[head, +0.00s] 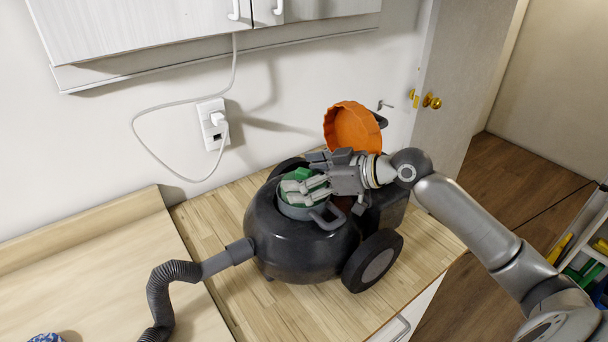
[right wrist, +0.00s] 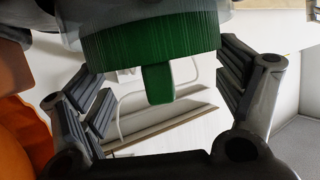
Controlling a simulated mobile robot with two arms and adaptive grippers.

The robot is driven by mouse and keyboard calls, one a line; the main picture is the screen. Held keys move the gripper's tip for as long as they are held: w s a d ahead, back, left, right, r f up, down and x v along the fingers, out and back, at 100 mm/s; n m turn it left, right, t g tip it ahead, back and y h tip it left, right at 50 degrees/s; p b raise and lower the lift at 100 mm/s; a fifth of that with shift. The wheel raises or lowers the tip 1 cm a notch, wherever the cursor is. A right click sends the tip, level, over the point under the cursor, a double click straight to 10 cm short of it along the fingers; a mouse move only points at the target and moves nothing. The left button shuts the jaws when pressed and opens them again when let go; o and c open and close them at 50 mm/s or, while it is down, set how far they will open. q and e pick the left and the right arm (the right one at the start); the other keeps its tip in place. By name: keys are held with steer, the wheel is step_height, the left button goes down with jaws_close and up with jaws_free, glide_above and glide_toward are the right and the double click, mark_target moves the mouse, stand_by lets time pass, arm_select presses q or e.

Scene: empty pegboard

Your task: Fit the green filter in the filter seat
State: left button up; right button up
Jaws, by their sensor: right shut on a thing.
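The green filter (head: 325,210) shows in the head view at the top opening of the dark vacuum cleaner, partly covered by my right gripper (head: 305,187). The right gripper is shut on the filter. In the right wrist view the pleated green filter (right wrist: 150,38) fills the top, with a green tab (right wrist: 158,84) pointing down between the fingers. The filter seat is the round opening in the vacuum (head: 290,245); its inside is mostly hidden, and I cannot tell whether the filter is fully seated. My left gripper is not in view.
An orange lid (head: 352,128) stands open behind the gripper. The vacuum's hose (head: 175,275) runs to the left over the wooden counter (head: 235,300). A cupboard (head: 160,30) hangs above. A door (head: 455,70) stands at the right.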

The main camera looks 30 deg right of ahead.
steer(key=shift+f+b, duration=0.35)
steer(key=shift+f, duration=0.25)
steer(key=o, duration=0.8)
steer(key=shift+s, duration=0.1)
steer(key=v, duration=1.2)
